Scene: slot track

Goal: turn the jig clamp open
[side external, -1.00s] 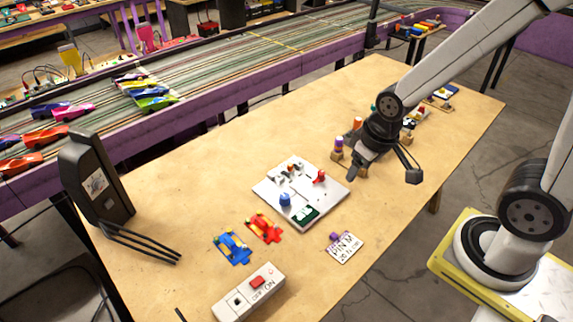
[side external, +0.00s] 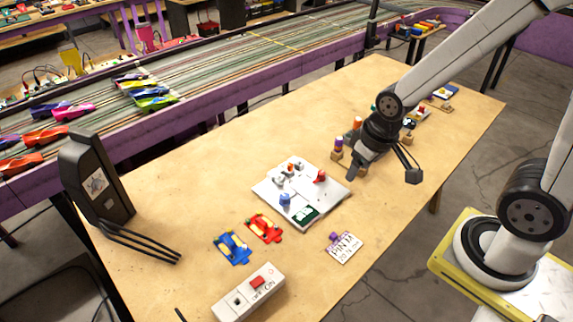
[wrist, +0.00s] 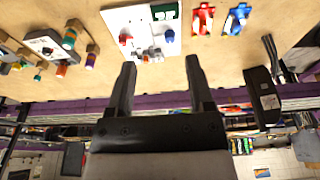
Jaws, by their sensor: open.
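A white jig plate (side external: 268,190) lies on the wooden table, with a red knob (side external: 320,176), a blue upright piece (side external: 285,200), small grey fittings and a dark green panel (side external: 305,215). I cannot tell for sure which of these is the clamp. In the wrist view the plate (wrist: 116,20) is at the top centre, with the red knob (wrist: 125,39) on its left and the blue piece (wrist: 169,36) on its right. My gripper (side external: 352,172) is above the table to the right of the plate, apart from it. In the wrist view my gripper (wrist: 160,64) is open and empty.
Small coloured pegs on wooden blocks (side external: 338,148) stand close behind my gripper.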

